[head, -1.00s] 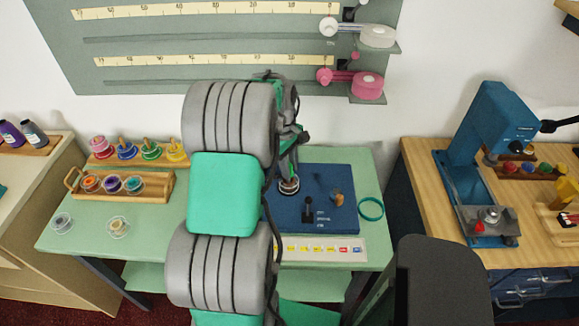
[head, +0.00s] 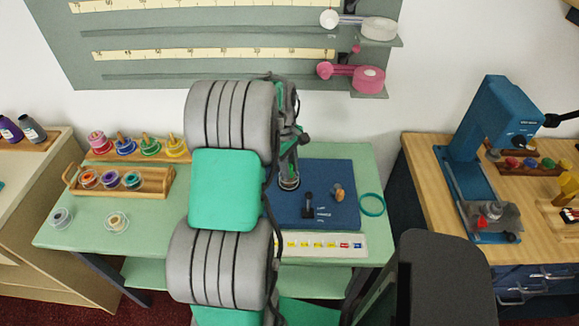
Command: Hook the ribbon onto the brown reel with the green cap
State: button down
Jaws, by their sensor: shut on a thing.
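My gripper (head: 289,175) points down over the left part of the blue board (head: 345,219), partly hidden by my arm. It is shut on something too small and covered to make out. A dark round piece with a pale rim (head: 289,184) is right under the fingertips; I cannot tell whether they touch it. A small brown knob-like piece (head: 338,192) stands on the board to the right. I cannot make out a green cap on it. No ribbon strand is clear.
A black lever (head: 308,205) stands on the board, close right of my gripper. A teal ring (head: 372,205) lies beside the board. A rack of coloured spools (head: 123,146) and two loose reels (head: 61,217) (head: 117,222) are at left. A blue machine (head: 490,118) stands on the right bench.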

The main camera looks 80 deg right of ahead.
jog(key=c, duration=1)
grip_release()
jog(key=shift+c, duration=0.2)
jog(key=shift+r, duration=0.1)
notch_tip(320, 180, up, 7)
jog(key=p, duration=0.5)
jog(key=shift+p, duration=0.35)
